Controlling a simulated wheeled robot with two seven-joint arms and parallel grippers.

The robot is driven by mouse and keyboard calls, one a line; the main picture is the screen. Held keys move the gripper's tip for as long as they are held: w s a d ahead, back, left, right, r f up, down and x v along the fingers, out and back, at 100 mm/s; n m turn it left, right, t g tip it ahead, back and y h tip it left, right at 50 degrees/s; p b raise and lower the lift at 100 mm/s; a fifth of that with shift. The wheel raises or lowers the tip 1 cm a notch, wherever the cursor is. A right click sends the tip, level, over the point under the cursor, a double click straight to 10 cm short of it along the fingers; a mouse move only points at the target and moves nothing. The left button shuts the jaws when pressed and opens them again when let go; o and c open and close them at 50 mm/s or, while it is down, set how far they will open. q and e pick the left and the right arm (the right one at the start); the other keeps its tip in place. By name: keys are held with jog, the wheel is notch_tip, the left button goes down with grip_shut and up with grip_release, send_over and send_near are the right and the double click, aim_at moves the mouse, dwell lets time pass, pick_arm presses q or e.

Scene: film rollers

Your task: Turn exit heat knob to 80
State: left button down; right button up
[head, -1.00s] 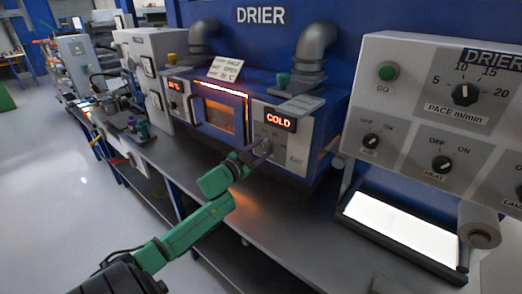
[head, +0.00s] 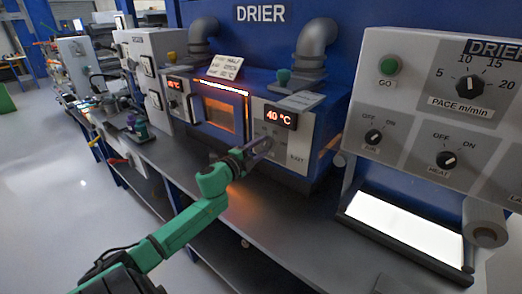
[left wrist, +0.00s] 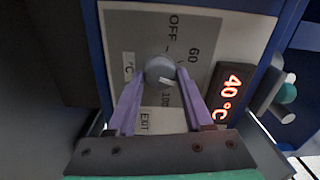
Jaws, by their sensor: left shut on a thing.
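The exit heat knob (left wrist: 160,70) is a round grey knob with a light pointer mark, on a grey panel (left wrist: 118,28) lettered OFF, 60 and EXIT. The left wrist view shows this panel turned sideways. My left gripper (left wrist: 162,76) has its two purple fingers on either side of the knob, shut on it. In the head view my left gripper (head: 266,146) reaches the drier's front and largely hides the knob. The red display (head: 279,117) above it reads 40 °C, also in the left wrist view (left wrist: 231,94). My right gripper is not in view.
A lit orange window (head: 220,115) is left of the knob panel, with another small red display (head: 174,85) beyond it. A grey control box (head: 440,110) with PACE, AIR and HEAT knobs stands at right. A bright light panel (head: 403,229) lies below it. The bench front is clear.

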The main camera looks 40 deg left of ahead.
pick_arm(q)
jog(key=shift+m, duration=0.6)
jog(key=shift+c, duration=1.5)
grip_release()
jog(key=shift+s+f, duration=0.15)
jog(key=shift+s, duration=0.15)
jog(key=s+b, duration=0.1)
jog(key=s, duration=1.3)
jog(key=shift+d, duration=0.15)
